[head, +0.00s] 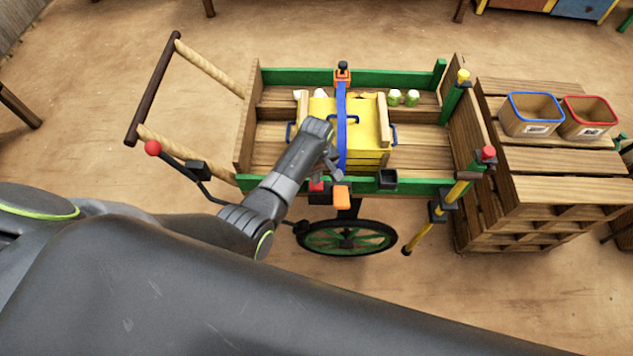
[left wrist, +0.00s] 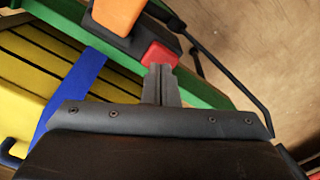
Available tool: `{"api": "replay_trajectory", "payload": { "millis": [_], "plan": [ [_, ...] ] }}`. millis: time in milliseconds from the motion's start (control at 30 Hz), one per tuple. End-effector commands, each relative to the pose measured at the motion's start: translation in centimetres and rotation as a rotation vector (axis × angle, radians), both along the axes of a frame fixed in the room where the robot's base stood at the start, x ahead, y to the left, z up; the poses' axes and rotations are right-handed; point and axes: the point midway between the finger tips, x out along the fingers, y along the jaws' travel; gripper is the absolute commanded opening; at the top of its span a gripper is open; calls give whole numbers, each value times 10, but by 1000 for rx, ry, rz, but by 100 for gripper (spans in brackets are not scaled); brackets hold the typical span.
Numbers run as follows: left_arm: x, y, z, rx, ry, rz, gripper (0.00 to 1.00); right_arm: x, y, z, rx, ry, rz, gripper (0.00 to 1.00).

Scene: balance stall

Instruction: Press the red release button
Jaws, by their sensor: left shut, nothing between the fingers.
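The red release button (head: 316,186) is a small red block on the cart's near green rail, just left of an orange block (head: 342,197). In the left wrist view the red button (left wrist: 159,56) sits beside the orange block (left wrist: 117,14) and a dark housing. My left gripper (head: 335,174) is shut and empty, close above the button. In the left wrist view its closed fingertips (left wrist: 160,67) overlap the button's lower edge. I cannot tell whether they touch it. My right gripper is out of view.
The wooden cart (head: 270,133) holds a yellow crate (head: 367,157) under a blue strap (head: 341,120). A red-knobbed lever (head: 153,147) rises at the cart's left. A pallet stack (head: 560,190) with two bins stands at the right.

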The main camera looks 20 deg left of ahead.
Motion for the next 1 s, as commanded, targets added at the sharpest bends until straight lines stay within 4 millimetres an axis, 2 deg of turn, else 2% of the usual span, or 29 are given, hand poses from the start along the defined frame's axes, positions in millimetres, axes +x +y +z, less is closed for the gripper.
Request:
{"api": "replay_trajectory", "payload": {
  "millis": [367, 867, 1000],
  "plan": [
    [0, 0, -1, 0, 0, 0, 0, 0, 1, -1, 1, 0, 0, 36],
    [0, 0, -26, 0, 0, 0, 0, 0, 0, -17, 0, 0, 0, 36],
    [0, 0, -23, -1, -1, 0, 0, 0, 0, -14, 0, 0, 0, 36]
  ]
}}
